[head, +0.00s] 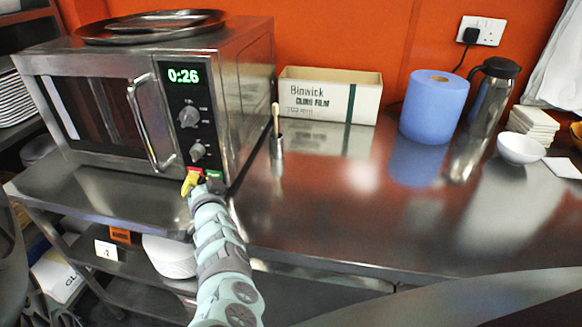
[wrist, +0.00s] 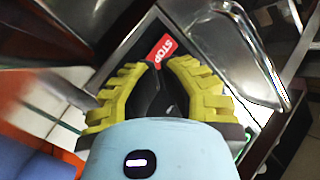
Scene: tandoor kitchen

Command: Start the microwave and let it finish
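The steel microwave (head: 100,62) stands at the left of the counter with its door shut. Its green display (head: 184,76) reads 0:26. My gripper (head: 190,180) is just in front of these buttons. In the wrist view its yellow fingers (wrist: 157,68) are partly open with a small gap and nothing between them; the red STOP label (wrist: 162,50) lies just beyond. I cannot tell whether they touch the panel.
The door handle (head: 150,125) juts out left of the panel. A round metal tray (head: 150,27) lies on the microwave. A small holder (head: 277,150), a cling film box (head: 330,97), a blue roll (head: 434,108) and a flask (head: 493,95) stand to the right. The counter's middle is clear.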

